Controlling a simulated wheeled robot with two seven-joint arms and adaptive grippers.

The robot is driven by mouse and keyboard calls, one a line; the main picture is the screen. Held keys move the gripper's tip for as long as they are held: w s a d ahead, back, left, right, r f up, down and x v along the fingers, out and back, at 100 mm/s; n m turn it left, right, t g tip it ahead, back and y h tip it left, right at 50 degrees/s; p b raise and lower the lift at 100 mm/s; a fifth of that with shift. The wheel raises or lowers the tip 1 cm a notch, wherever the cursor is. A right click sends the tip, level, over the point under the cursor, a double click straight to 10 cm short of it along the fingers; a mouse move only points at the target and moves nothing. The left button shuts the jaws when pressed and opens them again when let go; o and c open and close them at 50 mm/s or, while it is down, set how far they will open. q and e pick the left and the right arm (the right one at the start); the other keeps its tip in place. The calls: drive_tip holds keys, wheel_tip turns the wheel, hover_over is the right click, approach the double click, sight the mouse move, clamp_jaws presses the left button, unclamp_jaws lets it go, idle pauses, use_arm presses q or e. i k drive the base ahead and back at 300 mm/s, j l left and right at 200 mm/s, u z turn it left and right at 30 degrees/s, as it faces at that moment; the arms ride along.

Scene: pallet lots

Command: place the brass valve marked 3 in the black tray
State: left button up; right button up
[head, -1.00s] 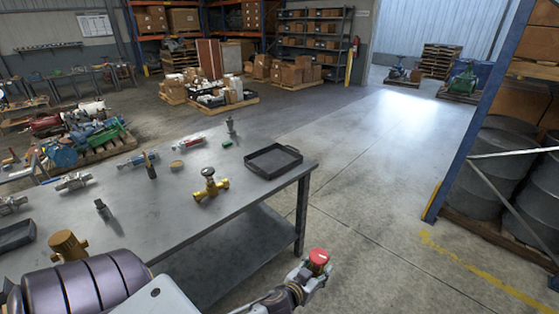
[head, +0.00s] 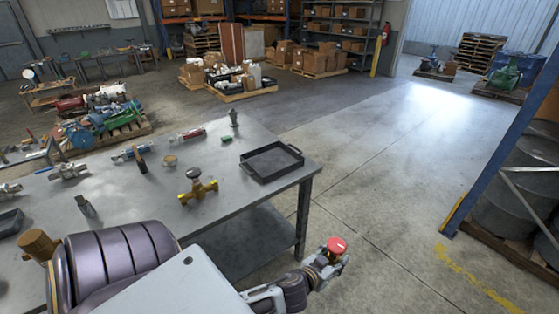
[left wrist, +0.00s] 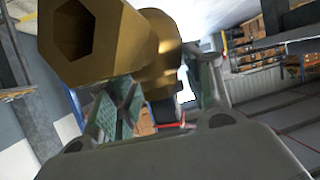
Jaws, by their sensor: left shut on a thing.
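My left gripper (head: 322,272) is shut on a brass valve with a red cap (head: 337,245), held above the floor beyond the table's front right corner. A small pale mark shows on the cap, but I cannot read it. In the left wrist view the valve's hexagonal brass end (left wrist: 85,40) sits between the green-padded fingers, close to the lens. The black tray (head: 268,162) lies empty at the table's right end, behind and left of my gripper. Another brass valve (head: 197,188) with a dark handwheel stands left of the tray. My right gripper is not in view.
The grey table (head: 150,215) also holds a brass cylinder (head: 38,243), a red fitting (head: 187,135), a blue fitting (head: 130,153) and several small metal parts. A blue rack post (head: 500,130) stands at the right. The floor between is clear.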

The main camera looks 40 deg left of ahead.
sight(278, 169)
drive_tip(key=i, duration=3.6)
drive_tip(key=u, duration=0.55)
drive_tip(key=i+l, duration=0.05)
